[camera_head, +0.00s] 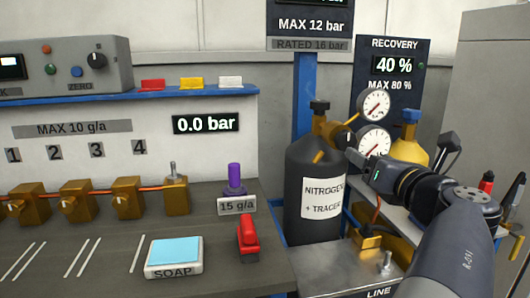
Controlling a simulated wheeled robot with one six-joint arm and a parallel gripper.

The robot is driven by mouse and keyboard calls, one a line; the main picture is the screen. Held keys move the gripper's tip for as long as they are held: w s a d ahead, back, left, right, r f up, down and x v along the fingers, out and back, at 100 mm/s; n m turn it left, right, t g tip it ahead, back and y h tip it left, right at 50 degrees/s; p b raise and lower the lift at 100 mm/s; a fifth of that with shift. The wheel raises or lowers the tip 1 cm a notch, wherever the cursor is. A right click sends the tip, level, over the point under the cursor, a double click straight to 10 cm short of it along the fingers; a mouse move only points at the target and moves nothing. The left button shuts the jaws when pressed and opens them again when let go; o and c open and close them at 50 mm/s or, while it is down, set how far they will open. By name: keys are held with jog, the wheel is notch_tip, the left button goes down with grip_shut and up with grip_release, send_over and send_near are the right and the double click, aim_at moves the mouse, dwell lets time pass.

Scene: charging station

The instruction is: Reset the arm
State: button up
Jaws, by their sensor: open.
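My arm reaches in from the lower right. My gripper (352,155) points left at the upper right side of a black cylinder (313,190) labelled "NITROGEN + TRACER". Its jaws are small in the picture, and I see nothing held in them. They are close to the brass regulator (326,131) with its black knob on top of the cylinder. I cannot tell whether they touch it. Two round gauges (375,104) sit just above and behind my gripper. My forearm hides part of the shelf on the right.
A yellow cylinder (410,145) with a blue cap stands behind my wrist. On the left bench (110,240) are brass valves (77,200), a soap pad (175,256), a red-handled item (248,238) and a purple-topped fitting (235,178). Displays read 0.0 bar and 40 %.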

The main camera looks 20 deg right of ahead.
aim_at(348, 142)
jog(key=shift+w, duration=0.1)
jog(key=b+x, duration=0.1)
jog(key=x, duration=0.9)
jog(key=shift+w+r, duration=0.1)
jog(key=shift+w, duration=0.25)
jog(key=shift+s, duration=0.1)
